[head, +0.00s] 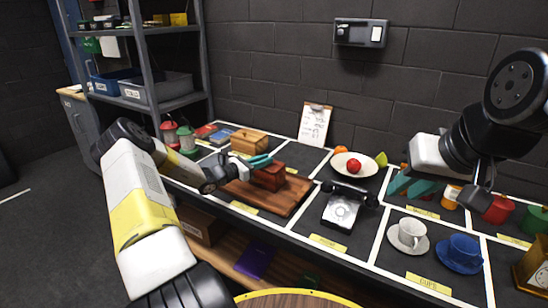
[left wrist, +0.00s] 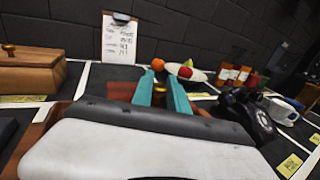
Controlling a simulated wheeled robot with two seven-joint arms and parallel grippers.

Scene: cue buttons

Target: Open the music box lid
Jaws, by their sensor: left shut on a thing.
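A small reddish-brown wooden box (head: 268,179), seemingly the music box, sits on a wooden board (head: 291,196). My left gripper (head: 262,161) reaches over it from the left. In the left wrist view its two teal fingers (left wrist: 163,88) are on either side of a brass knob (left wrist: 159,97), shut on it. Part of the reddish box (left wrist: 122,90) shows behind them; its front is hidden by my gripper's body. The lid seam is too small to make out. My right gripper (head: 410,186) is at the right, empty, with its teal fingers apart.
A lighter wooden box (head: 249,142) with a brass knob stands behind. A black telephone (head: 343,205) is right of the board; a plate with fruit (head: 354,164) lies behind it. A white cup (head: 411,232) and blue cup (head: 463,251) stand at front right. Lanterns (head: 187,140) stand at the left.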

